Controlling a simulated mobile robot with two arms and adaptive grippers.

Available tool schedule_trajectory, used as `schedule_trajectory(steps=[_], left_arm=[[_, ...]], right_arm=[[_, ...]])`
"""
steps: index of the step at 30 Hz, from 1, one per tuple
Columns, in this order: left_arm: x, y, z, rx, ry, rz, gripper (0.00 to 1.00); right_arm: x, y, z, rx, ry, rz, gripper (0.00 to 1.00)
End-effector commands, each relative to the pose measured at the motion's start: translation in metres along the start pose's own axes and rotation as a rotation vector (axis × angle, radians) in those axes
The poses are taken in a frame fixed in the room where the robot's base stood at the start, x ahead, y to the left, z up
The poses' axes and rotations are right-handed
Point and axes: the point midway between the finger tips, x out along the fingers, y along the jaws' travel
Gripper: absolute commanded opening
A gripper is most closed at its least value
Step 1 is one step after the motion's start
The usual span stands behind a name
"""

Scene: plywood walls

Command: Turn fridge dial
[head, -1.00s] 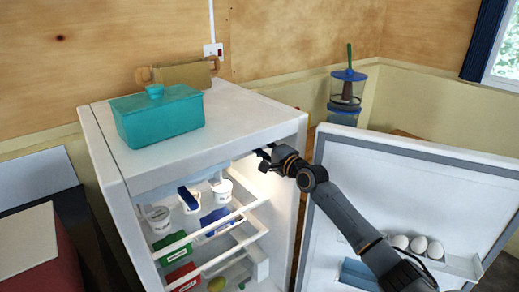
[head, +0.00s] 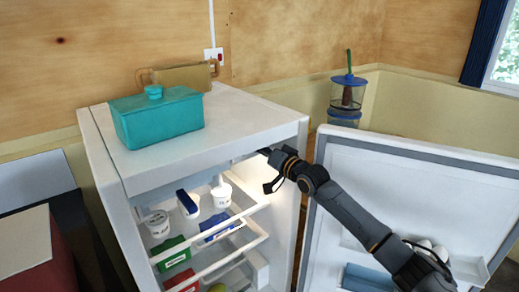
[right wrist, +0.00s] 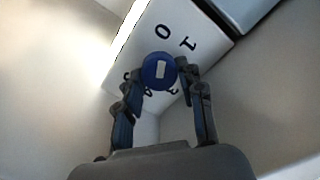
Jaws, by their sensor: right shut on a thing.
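The fridge dial (right wrist: 160,71) is a round blue knob with a white mark, on a white panel with black numbers in the right wrist view. My right gripper (right wrist: 161,80) has a finger on each side of the dial and is shut on it. In the head view my right gripper (head: 268,160) reaches into the top of the open fridge (head: 302,200), and the dial is hidden there. My left gripper does not show.
The fridge door (head: 400,180) stands open at the right, with eggs (head: 440,253) on its shelf. Tubs (head: 222,194) and boxes stand on the inner shelves below my gripper. A teal container (head: 158,117) sits on top of the fridge.

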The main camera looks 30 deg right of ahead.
Motion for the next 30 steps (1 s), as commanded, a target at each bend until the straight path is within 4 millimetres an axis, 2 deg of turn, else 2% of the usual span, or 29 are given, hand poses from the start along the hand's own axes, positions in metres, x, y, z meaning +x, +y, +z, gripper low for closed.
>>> schedule_trajectory(steps=[9,25,26,28,30], left_arm=[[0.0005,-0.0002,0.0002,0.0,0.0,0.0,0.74],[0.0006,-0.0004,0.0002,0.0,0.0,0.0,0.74],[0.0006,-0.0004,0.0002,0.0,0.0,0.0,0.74],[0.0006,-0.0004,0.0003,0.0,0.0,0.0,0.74],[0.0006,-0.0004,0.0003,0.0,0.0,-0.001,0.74]], right_arm=[[0.0,0.0006,0.0021,-0.112,-0.004,0.002,0.07],[0.0,0.0007,0.0025,-0.131,-0.005,0.002,0.07],[0.0,0.0007,0.0025,-0.131,-0.005,0.002,0.44],[0.0,0.0007,0.0023,-0.13,-0.004,0.002,0.58],[0.0,0.0005,0.0019,-0.13,-0.004,0.002,0.61]])
